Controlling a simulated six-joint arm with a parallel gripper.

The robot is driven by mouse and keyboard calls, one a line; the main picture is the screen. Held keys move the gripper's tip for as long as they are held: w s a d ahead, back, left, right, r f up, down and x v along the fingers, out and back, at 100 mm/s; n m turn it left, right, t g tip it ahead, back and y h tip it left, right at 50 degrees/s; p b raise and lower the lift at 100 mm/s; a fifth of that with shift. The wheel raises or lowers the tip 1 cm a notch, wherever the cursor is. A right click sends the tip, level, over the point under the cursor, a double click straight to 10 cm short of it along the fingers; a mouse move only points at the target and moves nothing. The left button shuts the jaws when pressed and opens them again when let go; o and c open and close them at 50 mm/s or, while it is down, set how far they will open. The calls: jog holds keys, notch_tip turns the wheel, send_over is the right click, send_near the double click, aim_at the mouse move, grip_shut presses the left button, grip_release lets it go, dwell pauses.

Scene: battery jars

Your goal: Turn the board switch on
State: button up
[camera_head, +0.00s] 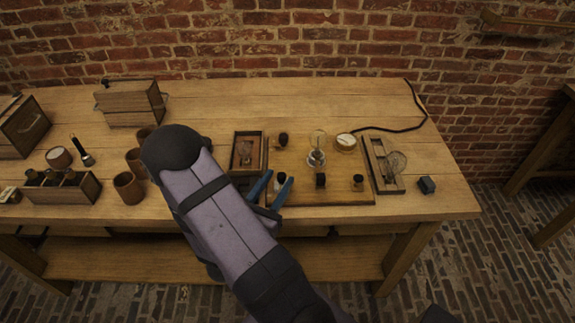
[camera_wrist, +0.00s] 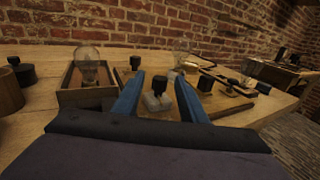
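The wooden board (camera_head: 300,190) lies on the bench and carries a clear bulb (camera_head: 317,149), a round gauge (camera_head: 345,142) and several dark knobs. My gripper (camera_head: 279,177) is at the board's front left, with its two blue fingers apart. In the wrist view my gripper (camera_wrist: 157,75) frames a black-knobbed fitting on a pale block (camera_wrist: 157,101), which looks like the board switch. The fitting appears between or just beyond the fingertips; I cannot tell whether either finger touches it. The switch's on or off position is not clear.
A wooden tray with a bulb (camera_head: 248,152) stands left of the board; another tray (camera_head: 385,165) stands right. Wooden cups (camera_head: 129,188) and a crate (camera_head: 62,189) stand left. A black cable (camera_head: 410,128) lies back right.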

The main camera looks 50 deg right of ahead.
aim_at(283, 173)
jog(key=shift+p+x, duration=0.8)
jog(key=shift+x, duration=2.6)
jog(key=shift+s, duration=0.1)
grip_shut()
